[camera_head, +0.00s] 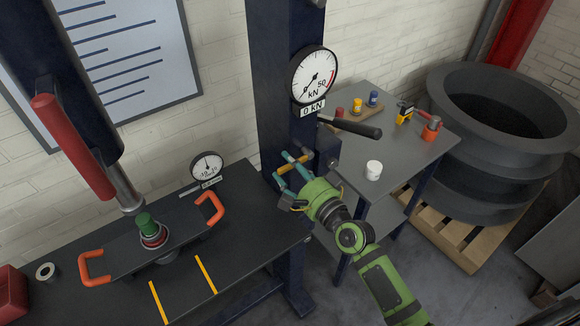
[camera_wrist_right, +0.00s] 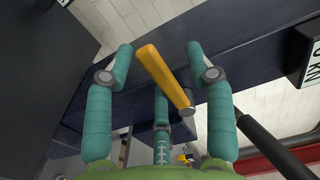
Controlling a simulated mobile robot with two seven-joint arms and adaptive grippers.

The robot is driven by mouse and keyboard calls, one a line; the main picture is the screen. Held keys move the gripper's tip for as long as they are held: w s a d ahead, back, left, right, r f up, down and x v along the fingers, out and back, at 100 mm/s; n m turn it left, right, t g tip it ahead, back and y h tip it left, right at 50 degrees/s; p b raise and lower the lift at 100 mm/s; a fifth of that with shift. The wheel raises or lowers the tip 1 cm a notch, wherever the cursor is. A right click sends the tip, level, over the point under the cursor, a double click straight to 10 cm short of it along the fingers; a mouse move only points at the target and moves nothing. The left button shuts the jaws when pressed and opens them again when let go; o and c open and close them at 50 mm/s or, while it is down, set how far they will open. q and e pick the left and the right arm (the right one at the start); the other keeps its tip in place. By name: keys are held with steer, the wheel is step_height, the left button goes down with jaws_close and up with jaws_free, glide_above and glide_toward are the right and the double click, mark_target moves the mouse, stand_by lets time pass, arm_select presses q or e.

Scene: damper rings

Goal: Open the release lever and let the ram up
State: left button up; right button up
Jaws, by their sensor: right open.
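The yellow release lever (camera_head: 292,165) sticks out from the dark valve block (camera_head: 326,150) on the press column. It also shows in the right wrist view (camera_wrist_right: 165,76), a yellow bar with a metal end. My right gripper (camera_head: 284,172), with teal fingers, is open around the lever. In the wrist view its fingers lie on both sides of the bar with gaps, and one finger is below it. The steel ram (camera_head: 125,190) hangs at left just above a green piece (camera_head: 146,223) on a red-and-grey ring stack (camera_head: 154,237). My left gripper is not in view.
The force gauge (camera_head: 315,75) on the column reads about 0 kN. A black pump handle (camera_head: 350,127) juts out above the lever. Orange handles (camera_head: 209,209) flank the ring stack.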

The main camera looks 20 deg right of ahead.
steer(key=shift+v, duration=0.95)
steer(key=shift+s+a+f, duration=0.1)
steer(key=shift+f, duration=0.05)
steer(key=v, duration=0.6)
